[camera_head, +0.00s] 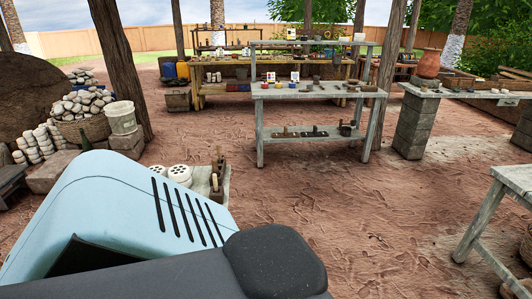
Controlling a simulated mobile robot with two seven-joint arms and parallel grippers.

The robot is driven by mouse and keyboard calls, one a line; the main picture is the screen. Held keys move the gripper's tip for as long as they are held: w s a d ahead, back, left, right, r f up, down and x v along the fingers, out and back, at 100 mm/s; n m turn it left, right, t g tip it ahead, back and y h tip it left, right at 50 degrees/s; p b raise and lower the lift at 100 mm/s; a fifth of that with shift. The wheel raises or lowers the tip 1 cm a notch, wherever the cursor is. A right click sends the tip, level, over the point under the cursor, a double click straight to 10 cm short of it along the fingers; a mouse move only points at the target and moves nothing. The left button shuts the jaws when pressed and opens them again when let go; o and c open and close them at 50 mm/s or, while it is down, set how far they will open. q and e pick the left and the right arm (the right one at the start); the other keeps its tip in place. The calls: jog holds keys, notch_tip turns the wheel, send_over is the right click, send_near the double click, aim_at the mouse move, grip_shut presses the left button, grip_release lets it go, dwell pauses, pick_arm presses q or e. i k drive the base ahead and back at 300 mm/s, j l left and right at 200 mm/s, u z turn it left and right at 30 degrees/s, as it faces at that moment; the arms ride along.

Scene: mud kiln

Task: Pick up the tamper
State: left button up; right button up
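I cannot single out the tamper for certain. Small wooden tools with upright handles (216,185) stand at the end of a low pale board, partly hidden behind a large light-blue and dark grey body part of mine at the lower left. Small dark tools (314,133) lie on the lower shelf of the grey wooden workbench (300,92) across the yard, too small to identify. Neither of my grippers shows.
White round perforated pieces (180,173) sit beside the wooden tools. A white bucket (121,117) and a basket of stones (84,128) stand at left. A clay jar (428,64) tops a block-supported table at right. A grey table (515,180) edges the right. Open earth lies between.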

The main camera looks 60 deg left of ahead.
aim_at(214, 162)
jog(key=i+l+u, duration=0.1)
jog(key=i+u, duration=0.25)
jog(key=i, duration=0.15)
jog(key=i+l+u, duration=0.25)
jog(key=i+u, duration=0.35)
jog(key=u, duration=0.25)
jog(key=i+u, duration=0.25)
jog(key=u, duration=0.2)
jog(key=i+u, duration=0.25)
jog(key=u, duration=0.2)
jog(key=i+u, duration=0.25)
jog(key=u, duration=0.15)
jog(key=i+u, duration=0.2)
jog(key=u, duration=0.2)
jog(key=i+l+u, duration=0.2)
jog(key=u, duration=0.15)
